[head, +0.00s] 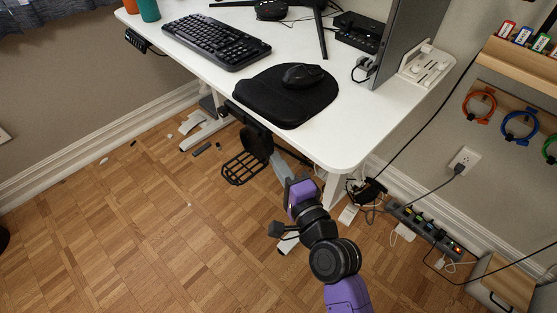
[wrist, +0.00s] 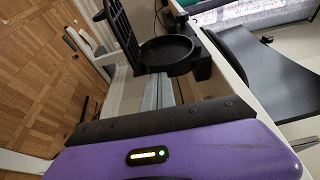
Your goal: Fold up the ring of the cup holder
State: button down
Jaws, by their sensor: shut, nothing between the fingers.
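The black cup holder (head: 258,142) is fixed at the desk's front edge. In the wrist view its round ring (wrist: 168,52) lies beside the black mount (wrist: 199,62), with a slatted black piece (wrist: 122,32) standing out on its far left side. The slatted piece (head: 241,169) also shows in the head view, low and above the floor. My gripper (head: 277,160) is shut and empty, its grey fingers (wrist: 158,88) pointing at the ring. The fingertips are close to the ring's near side; I cannot tell whether they touch it.
The white desk (head: 340,130) carries a mouse pad (head: 273,108), a mouse (head: 303,76) and a keyboard (head: 216,41). Cables and a power strip (head: 425,229) lie at the right by the wall. The floor (head: 130,220) at the left front is clear.

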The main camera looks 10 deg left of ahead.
jog(key=shift+s+a+r+p, duration=0.1)
jog(key=shift+s+a+p, duration=0.1)
jog(key=shift+p, duration=0.6)
jog(key=m+p, duration=0.2)
jog(key=p, duration=0.2)
jog(key=s+a+m+g+p, duration=0.1)
jog(key=p, duration=0.3)
jog(key=shift+s+r+m, duration=0.15)
jog(key=shift+r+m, duration=0.05)
jog(key=shift+m, duration=0.2)
jog(key=s+a+r+m+g+y+p, duration=0.1)
jog(key=s+a+r+m+g+p, duration=0.2)
jog(key=m+p, duration=0.7)
jog(key=s+r+g+p, duration=0.1)
jog(key=g+p, duration=0.1)
jog(key=p, duration=0.7)
jog(key=shift+r+y, duration=0.25)
jog(key=shift+y, duration=0.05)
jog(key=shift+a+p, duration=0.1)
jog(key=shift+p, duration=0.25)
